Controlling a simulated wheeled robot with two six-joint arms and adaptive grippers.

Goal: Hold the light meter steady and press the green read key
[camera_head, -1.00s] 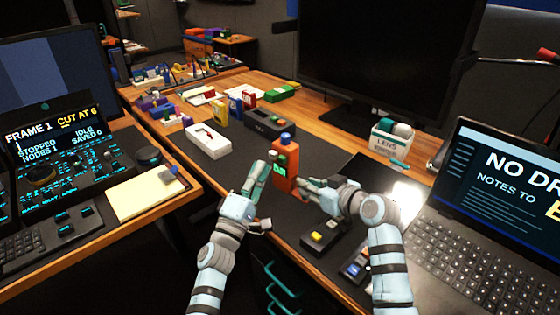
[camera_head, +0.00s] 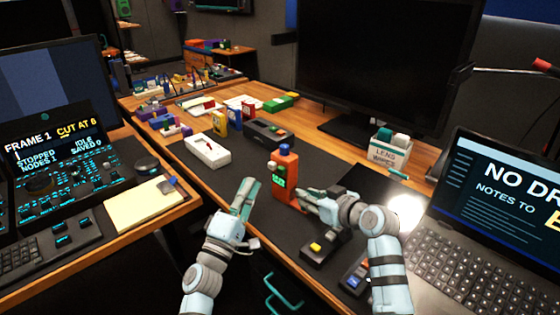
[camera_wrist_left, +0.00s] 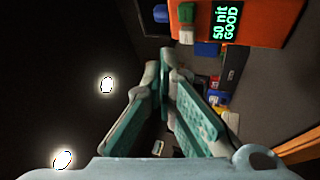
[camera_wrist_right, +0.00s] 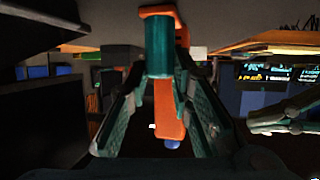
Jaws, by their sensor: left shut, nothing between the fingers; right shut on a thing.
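The orange light meter (camera_head: 286,182) stands upright on the dark desk mat, with a blue knob on top and a lit green display. In the left wrist view its display (camera_wrist_left: 224,22) reads "50 nit GOOD", turned sideways. A small green key (camera_wrist_left: 187,13) shows beside the display there. My right gripper (camera_head: 303,195) is shut on the meter from its right side; the meter also shows between the fingers in the right wrist view (camera_wrist_right: 168,110). My left gripper (camera_head: 246,187) is shut and empty, to the left of the meter and apart from it.
A dark box with a yellow button (camera_head: 318,248) and a blue device (camera_head: 354,279) lie near the front edge. A white box (camera_head: 207,151) and a dark box (camera_head: 268,133) stand behind. A lens wipes box (camera_head: 389,155) and laptop (camera_head: 480,215) are at right.

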